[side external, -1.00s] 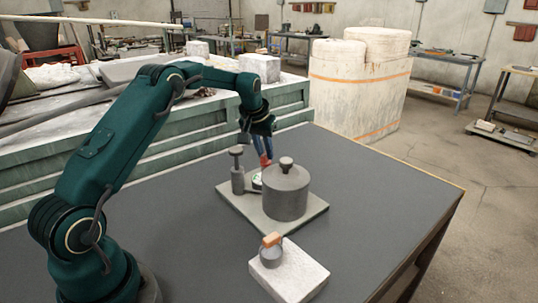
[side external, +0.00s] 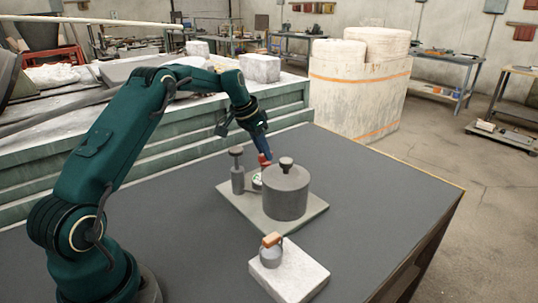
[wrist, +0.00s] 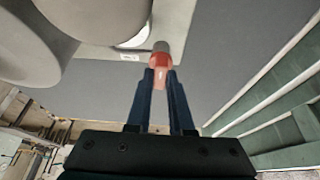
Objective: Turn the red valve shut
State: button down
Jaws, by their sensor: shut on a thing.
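The red valve (side external: 263,159) stands on the grey base plate (side external: 309,222), behind and left of the lidded grey pot (side external: 287,196). My gripper (side external: 268,148) reaches down to the valve from behind, its wrist tilted. In the wrist view my gripper (wrist: 160,80) has its two blue fingers on either side of the red valve handle (wrist: 160,70), shut on it. A grey stem end shows just beyond the handle. In the side view the pot and fingers partly hide the valve.
A round gauge (side external: 257,181) and a grey post with a knob (side external: 237,172) stand on the plate beside the pot. A small grey pot with an orange handle (side external: 271,252) sits on a white block (side external: 300,272) in front. The dark table (side external: 390,200) is clear to the right.

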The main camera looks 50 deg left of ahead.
jog(key=c, duration=0.8)
grip_release()
jog(key=v, duration=0.5)
jog(key=shift+r, duration=0.1)
